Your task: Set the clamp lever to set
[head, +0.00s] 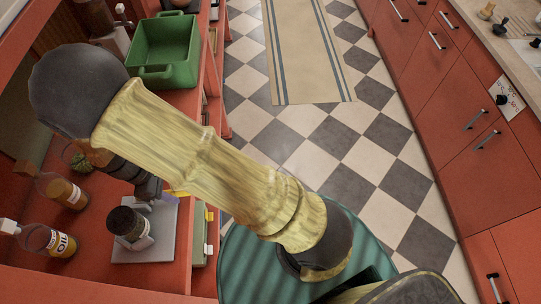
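A grey base plate (163,242) lies on the red shelf at the lower left, with a dark, light-lidless canister (127,222) standing in a grey holder on it. A small yellow piece (178,194) shows at the plate's back edge; it may be the clamp lever, but my arm covers most of that area and its setting cannot be read. My gripper (150,188) is dark and hangs just above the back of the plate, close to the yellow piece. Its fingers are mostly hidden, so I cannot tell whether they are open or touching anything.
Two oil bottles (62,192) (48,240) stand left of the plate. A green bin (165,72) sits farther back on the shelving. Red cabinets (455,110) line the right side. The checkered floor between, with a striped rug (305,50), is clear.

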